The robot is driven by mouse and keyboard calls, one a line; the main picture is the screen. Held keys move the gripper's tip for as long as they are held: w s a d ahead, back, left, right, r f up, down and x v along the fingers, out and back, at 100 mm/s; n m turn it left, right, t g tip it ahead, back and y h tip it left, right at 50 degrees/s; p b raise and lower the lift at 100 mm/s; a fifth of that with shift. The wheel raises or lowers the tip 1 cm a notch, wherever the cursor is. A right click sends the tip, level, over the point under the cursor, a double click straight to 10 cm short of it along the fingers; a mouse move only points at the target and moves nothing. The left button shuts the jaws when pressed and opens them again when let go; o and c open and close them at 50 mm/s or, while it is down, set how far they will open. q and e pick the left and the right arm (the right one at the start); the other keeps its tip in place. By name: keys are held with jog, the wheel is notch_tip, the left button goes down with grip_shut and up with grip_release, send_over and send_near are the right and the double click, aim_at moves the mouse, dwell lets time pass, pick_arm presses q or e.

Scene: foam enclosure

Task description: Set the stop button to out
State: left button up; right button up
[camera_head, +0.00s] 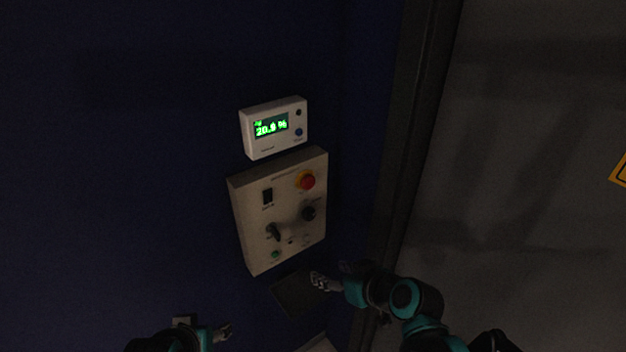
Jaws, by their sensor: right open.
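The stop button (307,181) is a red knob on a yellow collar at the upper right of a beige control panel (249,205). The panel is fixed to the dark blue wall. I cannot tell from this view whether the button is in or out. My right gripper (314,279) is open and empty, below the panel's lower right corner and apart from the button. My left gripper (229,327) is at the bottom of the view, below and left of the panel; its jaws are too small and dark to judge.
The panel also has a black switch (267,196), a dark knob (309,213), a black selector (273,231) and a green button (275,254). A white display box (254,146) reading about 20 % hangs above. A dark frame post (411,130) stands right of the panel.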

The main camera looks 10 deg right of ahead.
jog(key=w+a+r+n+t+y+p, duration=0.1)
jog(key=w+r+n+t+y+p, duration=0.15)
jog(key=w+r, duration=0.4)
jog(key=t+p, duration=0.1)
jog(key=t, duration=0.3)
send_near(311, 185)
jog(key=shift+y, duration=0.55)
jog(key=x, duration=0.8)
jog(key=shift+w+f+b, duration=0.1)
jog(key=shift+w+b, duration=0.25)
